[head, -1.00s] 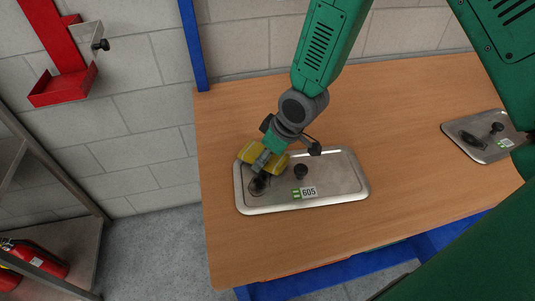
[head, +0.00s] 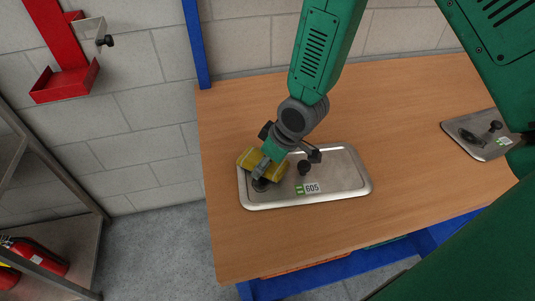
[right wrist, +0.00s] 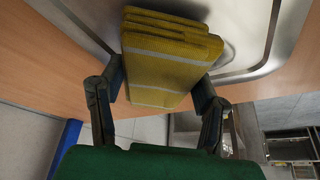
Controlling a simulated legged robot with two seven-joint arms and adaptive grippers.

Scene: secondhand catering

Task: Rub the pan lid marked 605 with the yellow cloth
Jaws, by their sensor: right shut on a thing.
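The pan lid marked 605 (head: 335,177) is a rectangular metal lid with a black knob and a white and green label, lying flat on the wooden table. A dark patch shows at its left end, partly hidden by my gripper. My right gripper (head: 262,172) is over that left end, shut on the folded yellow cloth (head: 249,158). In the right wrist view the cloth (right wrist: 165,65), with pale stripes, sits between the two fingers and overlaps the lid (right wrist: 245,30). Whether it presses on the lid is hard to tell. My left gripper is not in view.
A second metal lid (head: 482,142) with a dark smudge lies at the right of the table (head: 405,120). Table room is clear between the lids. A blue upright (head: 195,45) stands behind the table's left corner. A red wall bracket (head: 65,80) and fire extinguisher (head: 38,257) are at left.

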